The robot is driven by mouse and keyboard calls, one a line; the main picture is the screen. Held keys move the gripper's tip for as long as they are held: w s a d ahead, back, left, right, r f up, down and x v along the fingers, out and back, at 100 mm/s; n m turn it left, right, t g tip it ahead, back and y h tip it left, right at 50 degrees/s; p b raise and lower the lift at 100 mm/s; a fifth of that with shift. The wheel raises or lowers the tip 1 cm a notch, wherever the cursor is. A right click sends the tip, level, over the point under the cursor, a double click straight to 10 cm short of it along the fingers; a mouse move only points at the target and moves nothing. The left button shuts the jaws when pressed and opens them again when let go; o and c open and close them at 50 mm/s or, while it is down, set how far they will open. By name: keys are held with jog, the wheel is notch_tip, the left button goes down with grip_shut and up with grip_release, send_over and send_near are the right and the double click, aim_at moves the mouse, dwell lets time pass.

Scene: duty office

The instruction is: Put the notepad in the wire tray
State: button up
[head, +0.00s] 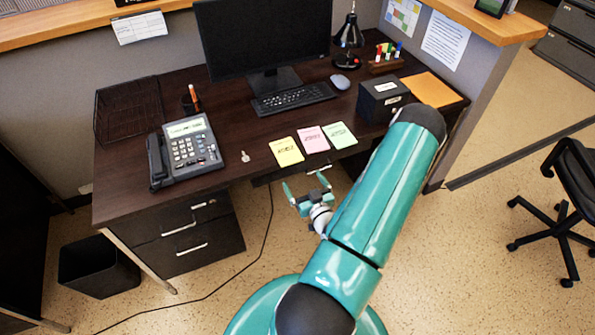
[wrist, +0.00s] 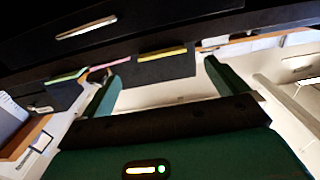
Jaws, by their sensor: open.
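Three small notepads with writing lie in a row at the desk's front edge: yellow (head: 286,151), pink (head: 313,139) and green (head: 339,135). In the wrist view their edges show as yellow (wrist: 163,54), pink (wrist: 108,65) and green (wrist: 66,77) strips. The black wire tray (head: 128,108) stands at the desk's back left, and its inside looks empty. My gripper (head: 306,186) is open and empty, in front of the desk edge and apart from the notepads. Its two fingers (wrist: 160,82) also show in the wrist view.
A key (head: 245,156) lies left of the notepads. A keyboard (head: 293,98), monitor and black box (head: 382,97) are behind them. Drawers (head: 190,235) are under the desk's left side.

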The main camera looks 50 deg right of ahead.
jog(key=v, duration=0.6)
